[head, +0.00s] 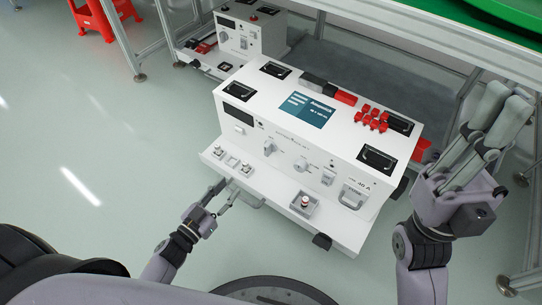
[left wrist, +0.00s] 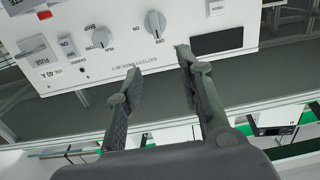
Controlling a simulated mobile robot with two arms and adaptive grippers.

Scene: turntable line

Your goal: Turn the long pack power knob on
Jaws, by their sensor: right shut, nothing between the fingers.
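The long white battery pack (head: 290,130) stands in the middle of the head view. Its front panel carries a power knob (head: 269,147) with a pale grip bar, left of a second knob (head: 301,164). In the left wrist view, turned upside down, the power knob (left wrist: 154,24) has an OFF label by it; the second knob (left wrist: 101,38) is marked RUN and SHIP. My left gripper (head: 225,188) is open and empty, in front of and below the panel, apart from the knob. Its fingers (left wrist: 158,68) spread below the power knob in the wrist view. My right gripper (head: 506,98) is shut and empty, right of the pack.
The pack's lower ledge holds small terminals (head: 233,162) and a red-topped button (head: 305,201). A dark display (left wrist: 216,40) and a grey fuse holder (head: 353,195) flank the knobs. Another white unit (head: 250,35) stands behind. Open floor lies to the left.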

